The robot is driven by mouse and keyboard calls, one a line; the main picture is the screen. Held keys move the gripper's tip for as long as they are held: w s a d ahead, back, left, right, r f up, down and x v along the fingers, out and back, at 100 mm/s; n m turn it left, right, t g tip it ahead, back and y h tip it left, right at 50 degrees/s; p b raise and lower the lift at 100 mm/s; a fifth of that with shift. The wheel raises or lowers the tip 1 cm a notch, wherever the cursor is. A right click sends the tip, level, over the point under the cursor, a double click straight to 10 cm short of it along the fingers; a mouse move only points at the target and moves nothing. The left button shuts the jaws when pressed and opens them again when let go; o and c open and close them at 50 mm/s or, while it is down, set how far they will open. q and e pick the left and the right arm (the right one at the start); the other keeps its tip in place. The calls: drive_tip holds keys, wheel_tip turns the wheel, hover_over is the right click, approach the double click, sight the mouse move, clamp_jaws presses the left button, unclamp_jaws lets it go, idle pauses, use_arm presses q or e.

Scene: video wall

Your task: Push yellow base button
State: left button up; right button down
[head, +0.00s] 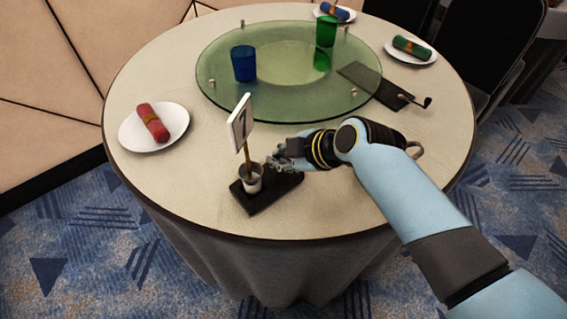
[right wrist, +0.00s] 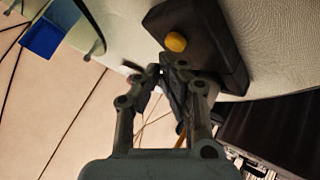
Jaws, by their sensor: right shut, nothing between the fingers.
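A yellow button (right wrist: 176,41) sits on a black base (right wrist: 222,58) in the right wrist view. In the head view the black base (head: 266,199) lies near the table's front edge, and I cannot make out the button there. My right gripper (head: 275,163) is shut and empty, over the back of the base beside the small cup. In the right wrist view its fingertips (right wrist: 167,78) show close to the button in the picture; I cannot tell whether they touch the base. My left gripper is not in view.
A small cup (head: 253,184) on the base holds a stick with a white sign (head: 239,123). A green glass turntable (head: 285,95) bears a blue glass (head: 243,64). A plate (head: 136,136) with a red napkin (head: 153,122) is at left. The front left tabletop is clear.

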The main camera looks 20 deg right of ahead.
drive_tip(key=shift+f, duration=0.1)
idle(0.4)
drive_tip(key=shift+f+b, duration=0.35)
drive_tip(key=shift+f, duration=0.05)
drive_tip(key=shift+r, duration=0.1)
drive_tip(key=shift+r+p, duration=0.4)
drive_tip(key=shift+p, duration=0.1)
wheel_tip(320, 180, up, 6)
drive_tip(key=p, duration=0.5)
